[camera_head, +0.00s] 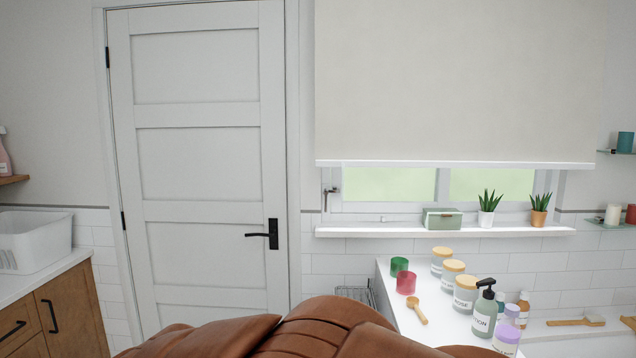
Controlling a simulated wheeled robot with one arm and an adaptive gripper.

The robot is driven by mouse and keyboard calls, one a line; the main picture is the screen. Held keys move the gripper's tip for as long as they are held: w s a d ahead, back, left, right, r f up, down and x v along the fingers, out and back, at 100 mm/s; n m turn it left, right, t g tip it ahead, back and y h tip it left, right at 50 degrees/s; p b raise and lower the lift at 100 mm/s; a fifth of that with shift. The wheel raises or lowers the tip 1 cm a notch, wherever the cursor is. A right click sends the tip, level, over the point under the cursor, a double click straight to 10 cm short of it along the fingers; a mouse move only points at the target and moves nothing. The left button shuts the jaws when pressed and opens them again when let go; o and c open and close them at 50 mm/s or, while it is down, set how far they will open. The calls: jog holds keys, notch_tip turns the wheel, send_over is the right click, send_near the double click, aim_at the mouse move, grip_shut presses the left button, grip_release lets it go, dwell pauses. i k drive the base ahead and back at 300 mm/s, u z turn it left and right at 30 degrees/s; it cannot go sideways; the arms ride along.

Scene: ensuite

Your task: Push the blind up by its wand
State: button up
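The beige blind (455,85) hangs over the window at the upper right, with its white bottom bar (455,164) partway down. A strip of the window (390,184) with green light shows below it. I cannot make out a wand on the blind. A small metal handle (328,194) sits at the window frame's left side, below the bar. My gripper is not in view.
The sill (445,231) holds a green box (442,218) and two potted plants (488,208) (540,209). Below, a white ledge (412,322) carries jars (465,294), a dark-topped bottle (484,310) and cups (406,283). A closed door (200,165) stands left.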

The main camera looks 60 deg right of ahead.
aim_at(391, 137)
jog(key=z, duration=0.7)
jog(key=i, duration=1.15)
jog(key=z, duration=0.9)
